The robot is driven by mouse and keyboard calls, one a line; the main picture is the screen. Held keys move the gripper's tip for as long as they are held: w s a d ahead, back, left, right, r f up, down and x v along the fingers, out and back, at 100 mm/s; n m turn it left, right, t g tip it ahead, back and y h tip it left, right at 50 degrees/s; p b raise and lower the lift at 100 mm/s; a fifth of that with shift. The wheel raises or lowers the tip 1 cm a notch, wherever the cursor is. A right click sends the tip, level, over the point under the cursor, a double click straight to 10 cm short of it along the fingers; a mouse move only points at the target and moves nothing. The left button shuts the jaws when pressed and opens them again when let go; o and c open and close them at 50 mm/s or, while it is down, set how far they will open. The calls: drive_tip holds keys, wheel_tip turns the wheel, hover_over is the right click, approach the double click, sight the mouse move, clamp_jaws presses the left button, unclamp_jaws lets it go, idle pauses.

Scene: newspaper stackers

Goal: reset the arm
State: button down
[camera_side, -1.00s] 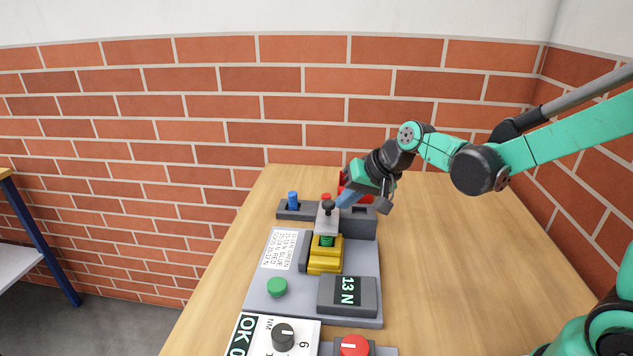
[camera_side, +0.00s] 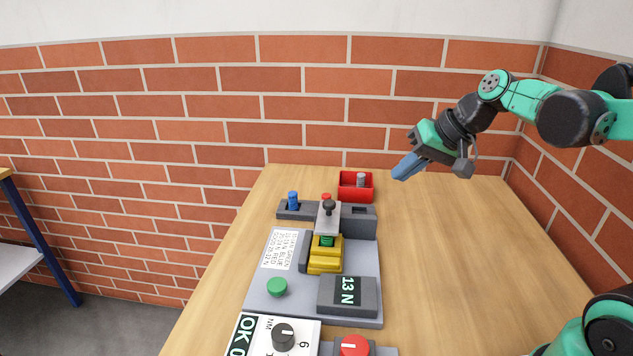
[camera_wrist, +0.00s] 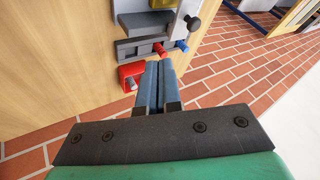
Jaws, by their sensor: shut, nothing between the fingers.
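My gripper (camera_side: 402,170) is shut and empty, raised above the back right part of the table in the side view. Its blue fingers lie side by side in the wrist view (camera_wrist: 158,66). The fingers touch nothing that I can see. The wrist view shows the red bin and the grey rack ahead of the fingers.
A red bin (camera_side: 344,192) holding a grey peg (camera_side: 361,180) stands at the back. In front are a grey rack with a blue peg (camera_side: 293,200), a tester with a yellow clamp (camera_side: 325,262), and a display reading 13 N (camera_side: 348,291). The table's right side (camera_side: 460,270) is clear.

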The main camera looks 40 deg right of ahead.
drive_tip(key=s+a+f+n+h, duration=0.2)
drive_tip(key=s+a+f+n, duration=0.2)
drive_tip(key=a, duration=0.3)
drive_tip(key=shift+s+n, duration=0.15)
drive_tip(key=shift+n, duration=0.55)
